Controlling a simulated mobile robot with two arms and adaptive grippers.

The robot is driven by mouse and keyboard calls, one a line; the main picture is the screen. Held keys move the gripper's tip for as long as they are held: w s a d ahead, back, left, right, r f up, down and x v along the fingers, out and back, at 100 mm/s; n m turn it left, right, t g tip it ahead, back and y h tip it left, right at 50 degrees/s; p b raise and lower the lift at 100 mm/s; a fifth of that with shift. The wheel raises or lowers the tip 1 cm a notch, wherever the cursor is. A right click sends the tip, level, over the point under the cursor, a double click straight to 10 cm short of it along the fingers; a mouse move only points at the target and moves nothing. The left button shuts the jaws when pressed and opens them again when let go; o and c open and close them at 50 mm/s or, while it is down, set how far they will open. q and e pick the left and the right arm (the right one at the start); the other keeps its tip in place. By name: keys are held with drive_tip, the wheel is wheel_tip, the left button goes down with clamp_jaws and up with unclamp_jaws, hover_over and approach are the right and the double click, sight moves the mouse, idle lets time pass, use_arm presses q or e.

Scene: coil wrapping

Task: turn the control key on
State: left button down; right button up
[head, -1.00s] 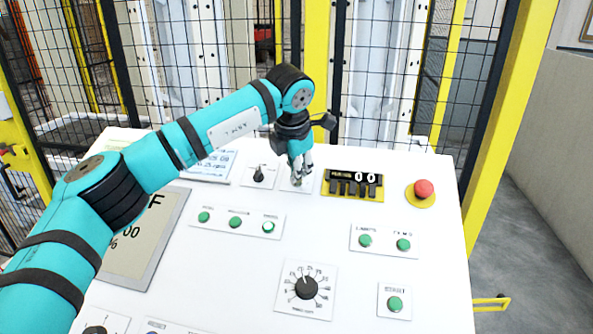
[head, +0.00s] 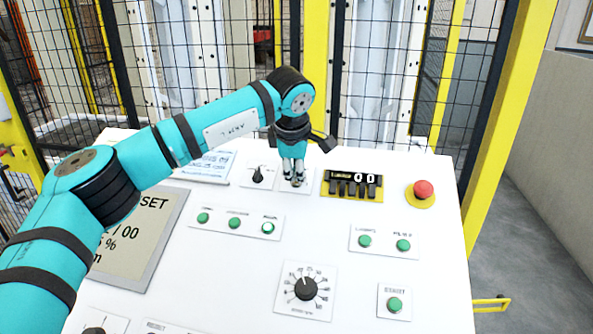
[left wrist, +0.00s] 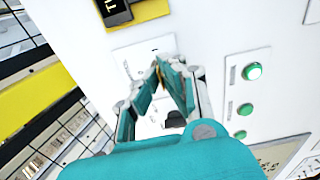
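The key's plate (left wrist: 133,62) shows behind the fingers. My right gripper is not in view.
A red emergency button (head: 423,189), green buttons (head: 365,241) and a large dial (head: 306,288) stand on the panel. A mesh fence (head: 400,70) is behind.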

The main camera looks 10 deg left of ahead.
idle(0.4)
use_arm(q)
drive_tip(key=c, duration=1.5)
unclamp_jaws()
drive_tip(key=shift+c, duration=0.2)
drive_tip(key=shift+r, duration=0.1)
drive_tip(key=v, duration=1.2)
